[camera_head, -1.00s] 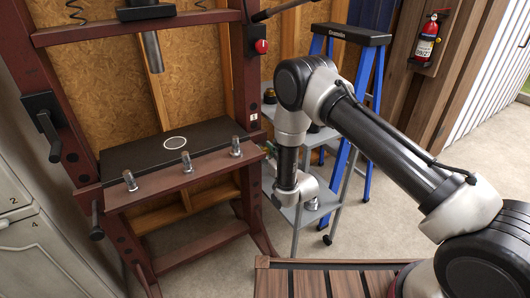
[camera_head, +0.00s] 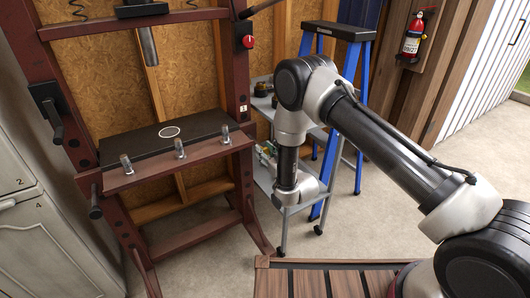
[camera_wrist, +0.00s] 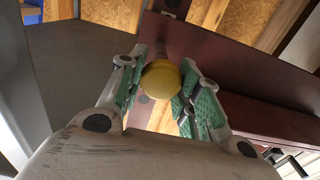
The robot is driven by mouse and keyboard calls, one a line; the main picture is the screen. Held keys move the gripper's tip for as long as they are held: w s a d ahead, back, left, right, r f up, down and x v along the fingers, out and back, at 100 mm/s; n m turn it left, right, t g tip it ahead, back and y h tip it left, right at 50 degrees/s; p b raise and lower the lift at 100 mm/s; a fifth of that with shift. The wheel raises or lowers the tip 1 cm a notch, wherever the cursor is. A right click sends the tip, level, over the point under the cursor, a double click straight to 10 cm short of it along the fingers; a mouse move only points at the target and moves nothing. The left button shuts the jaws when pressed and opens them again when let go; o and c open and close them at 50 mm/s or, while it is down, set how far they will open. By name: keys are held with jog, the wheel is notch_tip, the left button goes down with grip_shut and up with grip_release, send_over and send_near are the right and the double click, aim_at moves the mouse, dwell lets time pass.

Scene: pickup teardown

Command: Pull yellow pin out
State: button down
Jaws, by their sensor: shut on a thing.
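The yellow pin (camera_wrist: 161,80) shows its round yellow knob in the wrist view, between my two green-padded fingers. A dark shaft runs from behind the knob toward a dark red beam; how deep it sits cannot be told. My gripper (camera_wrist: 160,88) is shut on the knob. In the head view, my gripper (camera_head: 265,155) shows small and partly hidden by my wrist, to the right of the dark red press frame (camera_head: 242,100). The pin cannot be made out in the head view.
A grey shelf cart (camera_head: 262,183) stands right behind my wrist, with a blue stepladder (camera_head: 362,95) beside it. The press table (camera_head: 150,138) bears several metal bolts along its front. A wooden slatted surface (camera_head: 310,282) lies in front. A fire extinguisher (camera_head: 413,38) hangs at right.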

jog(key=c, duration=1)
grip_release()
jog(key=v, duration=1.2)
jog(key=shift+f, duration=0.1)
